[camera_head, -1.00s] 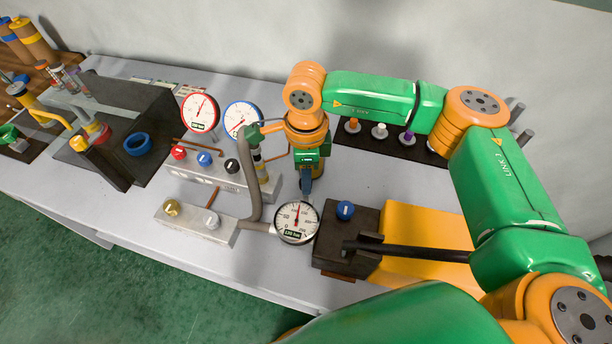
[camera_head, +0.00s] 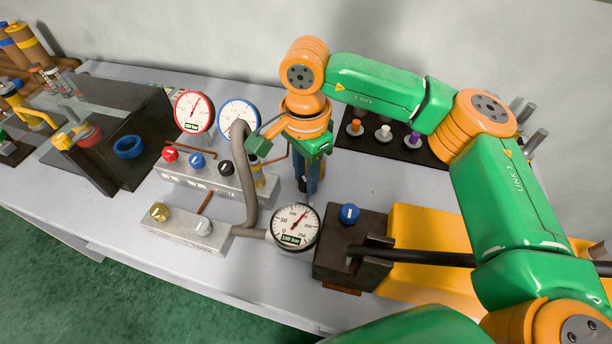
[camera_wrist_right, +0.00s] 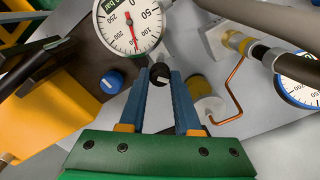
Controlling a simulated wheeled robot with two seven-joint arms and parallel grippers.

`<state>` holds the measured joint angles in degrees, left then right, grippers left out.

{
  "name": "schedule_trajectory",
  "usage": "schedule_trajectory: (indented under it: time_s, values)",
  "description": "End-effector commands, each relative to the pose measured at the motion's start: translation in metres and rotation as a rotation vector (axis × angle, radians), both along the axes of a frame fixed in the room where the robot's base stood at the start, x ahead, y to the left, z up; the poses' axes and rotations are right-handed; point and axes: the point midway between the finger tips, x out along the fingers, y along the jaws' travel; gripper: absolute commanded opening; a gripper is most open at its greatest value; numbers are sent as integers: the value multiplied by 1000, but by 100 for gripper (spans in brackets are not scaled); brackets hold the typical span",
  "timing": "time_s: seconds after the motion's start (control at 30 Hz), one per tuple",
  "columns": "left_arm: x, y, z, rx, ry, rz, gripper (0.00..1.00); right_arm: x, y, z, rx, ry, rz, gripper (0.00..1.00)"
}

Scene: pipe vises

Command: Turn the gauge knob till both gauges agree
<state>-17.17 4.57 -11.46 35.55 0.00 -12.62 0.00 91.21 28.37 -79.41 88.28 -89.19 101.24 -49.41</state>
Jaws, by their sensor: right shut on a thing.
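A white-faced gauge (camera_head: 295,227) marked in bar stands at the front of the bench, its red needle pointing up and right. It also shows in the right wrist view (camera_wrist_right: 130,25). Behind it are a red-rimmed gauge (camera_head: 194,112) and a blue-rimmed gauge (camera_head: 238,118), side by side. My right gripper (camera_head: 306,188) points down just behind the white-faced gauge. In the right wrist view its blue fingers (camera_wrist_right: 160,84) are shut on a black knob (camera_wrist_right: 159,73) with a white mark. In the head view the arm and fingers mostly hide this knob. My left gripper is out of view.
A grey pipe (camera_head: 246,185) bends up beside the gripper. A block with red, blue and black knobs (camera_head: 226,168) stands to its left. A dark vise with a blue knob (camera_head: 349,213) and a yellow block (camera_head: 420,235) are close on the right.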

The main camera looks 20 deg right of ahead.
Motion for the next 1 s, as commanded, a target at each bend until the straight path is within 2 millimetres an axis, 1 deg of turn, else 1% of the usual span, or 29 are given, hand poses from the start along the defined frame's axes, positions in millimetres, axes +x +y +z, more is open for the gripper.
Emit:
schedule_trajectory:
  time_s: [0.53, 0.57, 0.6, 0.63, 0.67, 0.93, 1.0]
  values:
    - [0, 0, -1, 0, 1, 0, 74, 1, 0, 2, 2, -7, 22, 0]
    - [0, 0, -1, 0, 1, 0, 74, 1, 0, 2, 2, -7, 22, 40]
    - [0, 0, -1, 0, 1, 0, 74, 1, 0, 2, 2, -7, 21, 50]
    - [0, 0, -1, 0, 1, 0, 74, 1, 0, 2, 2, -6, 21, 58]
    - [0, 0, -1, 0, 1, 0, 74, 1, 0, 2, 2, -6, 21, 62]
    - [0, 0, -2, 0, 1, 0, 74, 1, 0, 1, 1, -3, 22, 62]
    - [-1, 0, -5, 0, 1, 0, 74, 1, 0, 7, 1, -6, 21, 62]
